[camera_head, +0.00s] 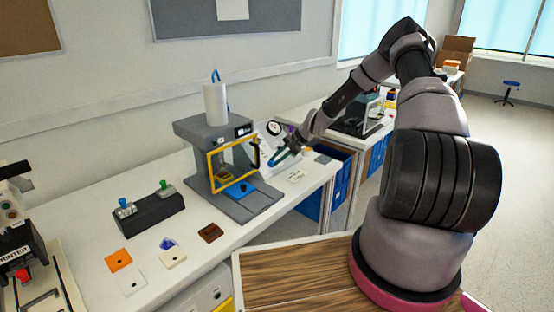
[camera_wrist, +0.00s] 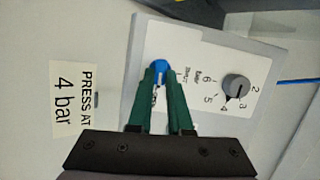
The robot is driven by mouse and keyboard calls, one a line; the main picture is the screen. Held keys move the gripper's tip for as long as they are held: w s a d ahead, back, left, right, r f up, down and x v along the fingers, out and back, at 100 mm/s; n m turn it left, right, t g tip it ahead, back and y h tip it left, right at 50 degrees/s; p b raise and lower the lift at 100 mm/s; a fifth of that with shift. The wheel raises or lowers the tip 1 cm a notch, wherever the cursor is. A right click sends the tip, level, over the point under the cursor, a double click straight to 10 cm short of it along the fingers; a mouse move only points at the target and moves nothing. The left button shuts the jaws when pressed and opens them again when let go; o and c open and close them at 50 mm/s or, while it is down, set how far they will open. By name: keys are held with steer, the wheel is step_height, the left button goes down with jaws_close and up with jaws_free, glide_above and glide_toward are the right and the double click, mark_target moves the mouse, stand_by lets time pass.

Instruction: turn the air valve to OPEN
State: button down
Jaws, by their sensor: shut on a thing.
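In the wrist view, a small blue knob (camera_wrist: 160,66) sits on a light panel (camera_wrist: 210,47). My gripper (camera_wrist: 160,76) has its two green fingers closed on the knob from both sides, with the blue top showing between the tips. Small lettering beside the knob is too blurred to read surely, and the fingers hide part of the panel around it. In the head view my gripper (camera_head: 284,154) is at the sloped panel right of the press, and the knob there is hidden.
A grey numbered dial (camera_wrist: 236,87) is on the same panel, its mark near 4. A label (camera_wrist: 75,96) reads "PRESS AT 4 bar". A press with a yellow frame (camera_head: 210,166) stands close left of my gripper. A round gauge (camera_head: 273,128) is behind it.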

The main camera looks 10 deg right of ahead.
steer(key=shift+s+a+f+m, duration=0.1)
steer(key=shift+s+f+m, duration=0.1)
steer(key=shift+m, duration=0.3)
steer(key=c, duration=0.8)
jaws_free()
steer(key=shift+c, duration=0.2)
steer(key=shift+r, duration=0.1)
steer(key=shift+w, duration=0.1)
steer(key=v, duration=1)
steer(key=shift+d+r, duration=0.2)
steer(key=shift+d, duration=0.15)
